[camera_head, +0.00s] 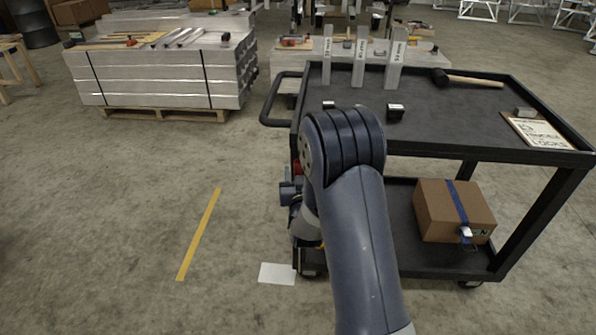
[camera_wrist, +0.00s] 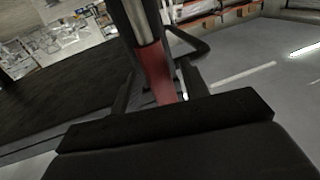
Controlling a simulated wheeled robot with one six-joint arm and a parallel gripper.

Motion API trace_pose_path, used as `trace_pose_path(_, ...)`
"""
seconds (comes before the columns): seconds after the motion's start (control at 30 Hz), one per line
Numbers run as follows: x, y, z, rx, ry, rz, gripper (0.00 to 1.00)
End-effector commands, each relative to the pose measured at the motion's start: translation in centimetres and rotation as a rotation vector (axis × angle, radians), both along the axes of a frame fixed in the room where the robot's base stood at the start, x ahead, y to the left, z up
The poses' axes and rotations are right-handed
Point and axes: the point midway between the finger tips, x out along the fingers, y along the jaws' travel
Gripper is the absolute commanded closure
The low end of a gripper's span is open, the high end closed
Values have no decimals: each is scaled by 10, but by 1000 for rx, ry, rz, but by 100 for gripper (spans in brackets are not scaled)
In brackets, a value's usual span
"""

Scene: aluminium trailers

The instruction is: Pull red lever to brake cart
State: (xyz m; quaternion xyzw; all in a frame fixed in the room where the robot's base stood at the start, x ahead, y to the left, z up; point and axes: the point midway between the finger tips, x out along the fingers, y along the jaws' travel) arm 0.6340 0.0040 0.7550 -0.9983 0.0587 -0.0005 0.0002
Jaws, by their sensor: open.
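The black two-shelf cart (camera_head: 440,118) stands right of centre in the head view. A small patch of the red lever (camera_head: 298,168) shows at its left front corner, mostly hidden behind my arm. In the wrist view the red lever (camera_wrist: 157,76) hangs below a silver and black post. My gripper (camera_wrist: 160,88) is open, with one dark finger on each side of the lever's red part. I cannot tell whether either finger touches it. In the head view my arm hides most of the gripper.
A cardboard box (camera_head: 452,212) with a blue strap sits on the lower shelf. A mallet (camera_head: 470,79), a clipboard (camera_head: 540,133) and upright metal profiles (camera_head: 360,62) are on top. Stacked aluminium (camera_head: 160,75) stands behind left.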

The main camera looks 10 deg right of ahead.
Motion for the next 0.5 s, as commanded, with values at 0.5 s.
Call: trace_pose_path(0.5,9,-1,0,0,1,0,64)
